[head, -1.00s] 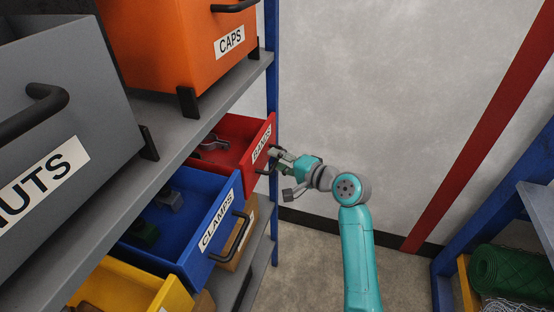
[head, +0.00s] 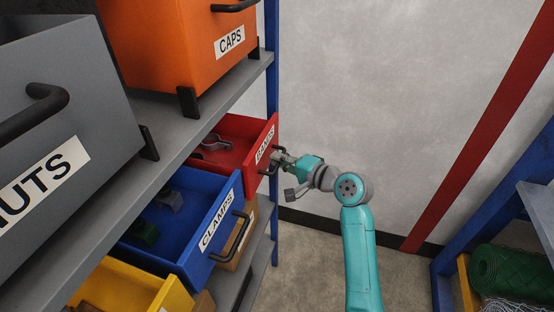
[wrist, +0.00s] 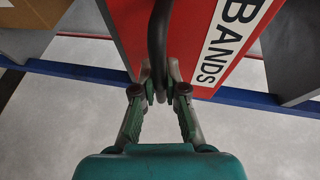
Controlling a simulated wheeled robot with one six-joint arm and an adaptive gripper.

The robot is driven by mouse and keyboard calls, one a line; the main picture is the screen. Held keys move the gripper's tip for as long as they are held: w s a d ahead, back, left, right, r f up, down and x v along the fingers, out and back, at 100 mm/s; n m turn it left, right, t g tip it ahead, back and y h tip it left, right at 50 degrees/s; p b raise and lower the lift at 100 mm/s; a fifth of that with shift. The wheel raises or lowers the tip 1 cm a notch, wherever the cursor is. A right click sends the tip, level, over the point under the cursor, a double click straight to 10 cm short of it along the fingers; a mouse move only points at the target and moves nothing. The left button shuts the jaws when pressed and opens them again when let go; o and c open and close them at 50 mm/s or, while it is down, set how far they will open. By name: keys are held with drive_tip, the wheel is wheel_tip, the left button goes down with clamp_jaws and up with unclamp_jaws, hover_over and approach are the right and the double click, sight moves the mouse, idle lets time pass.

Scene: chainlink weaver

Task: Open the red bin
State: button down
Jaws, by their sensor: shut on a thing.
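The red bin (head: 231,149), labelled BANDS, sits on the shelf beyond the blue bin and is pulled partway out. Metal clamp-like parts show inside it. In the wrist view its red front (wrist: 188,30) fills the top, with the dark handle (wrist: 158,45) running down between the fingers. My gripper (wrist: 160,88) is shut on that handle. In the head view my gripper (head: 278,160) is at the bin's front, partly hiding the handle.
The blue CLAMPS bin (head: 184,222) stands open nearer to me, with a yellow bin (head: 130,290) below. The orange CAPS bin (head: 170,45) and grey NUTS bin (head: 75,85) are above. Open floor (head: 310,255) lies right of the shelf; a rack with green mesh rolls (head: 497,270) stands far right.

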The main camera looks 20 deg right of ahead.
drive_tip(key=s+d, duration=1.2)
drive_tip(key=d, duration=0.4)
drive_tip(key=shift+d, duration=0.15)
drive_tip(key=c, duration=1.2)
unclamp_jaws()
drive_tip(key=shift+w, duration=0.1)
drive_tip(key=v, duration=1.2)
